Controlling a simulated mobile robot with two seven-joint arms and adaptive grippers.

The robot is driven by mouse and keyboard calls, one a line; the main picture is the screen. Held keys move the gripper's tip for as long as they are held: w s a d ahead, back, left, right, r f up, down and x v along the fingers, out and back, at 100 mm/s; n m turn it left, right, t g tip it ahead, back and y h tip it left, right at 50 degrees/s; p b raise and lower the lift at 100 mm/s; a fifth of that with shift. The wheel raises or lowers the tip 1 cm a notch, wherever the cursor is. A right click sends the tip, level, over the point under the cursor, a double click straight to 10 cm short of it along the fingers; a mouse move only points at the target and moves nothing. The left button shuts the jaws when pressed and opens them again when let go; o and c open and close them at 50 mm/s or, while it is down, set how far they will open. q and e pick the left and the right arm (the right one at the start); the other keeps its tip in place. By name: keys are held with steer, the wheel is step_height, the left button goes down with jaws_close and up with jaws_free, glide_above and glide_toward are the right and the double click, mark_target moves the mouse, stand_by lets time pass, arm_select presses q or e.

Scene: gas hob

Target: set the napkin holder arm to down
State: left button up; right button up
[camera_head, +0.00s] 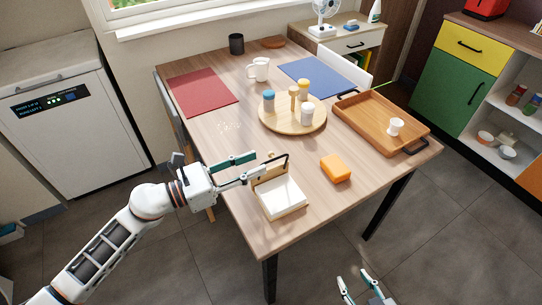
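The napkin holder (258,189) stands near the table's front left edge, a light wooden holder with white napkins (283,197). Its dark arm (287,162) is raised above the napkins at the back. My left gripper (258,163) reaches in from the left with its two fingers apart. Its fingertips are close to the holder's back left corner and the raised arm; I cannot tell whether they touch it. My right gripper (357,281) is at the bottom edge, below the table's front, with its fingers apart and nothing between them.
An orange sponge-like block (336,168) lies right of the holder. Behind it is a round wooden board (275,127) with several jars. A wooden tray (365,126) with a white cup (395,126) is at the right. Red (203,91) and blue (316,80) mats lie farther back. The table's front edge is close to the holder.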

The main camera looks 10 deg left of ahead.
mark_target(271, 157)
arm_select(q)
steer(key=p+x, duration=0.1)
steer(key=x, duration=0.5)
jaws_close()
